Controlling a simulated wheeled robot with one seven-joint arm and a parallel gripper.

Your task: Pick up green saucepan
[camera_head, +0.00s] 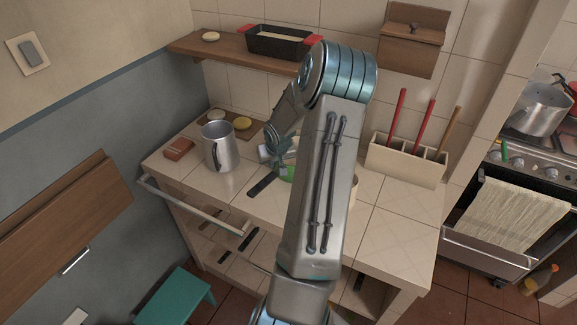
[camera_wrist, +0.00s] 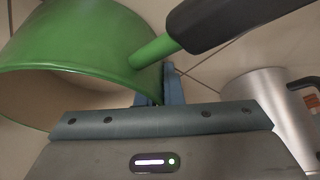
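The green saucepan (camera_wrist: 75,40) fills the upper left of the wrist view, with its black handle (camera_wrist: 225,18) pointing right. In the head view it stands on the counter, mostly hidden behind my arm. A strip of its green wall (camera_head: 284,173) and its dark handle (camera_head: 262,186) show left of the arm. My gripper (camera_head: 279,150) is over the saucepan's near-left part. In the wrist view my fingers (camera_wrist: 163,86) are close to the wall, just below the handle's base. Their tips are partly hidden, so I cannot tell whether they touch or grip it.
A metal mug (camera_head: 218,147) stands left of the saucepan and also shows in the wrist view (camera_wrist: 268,98). A utensil box (camera_head: 405,162) stands to the right. A shelf (camera_head: 235,51) holds a black pan (camera_head: 278,41) behind.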

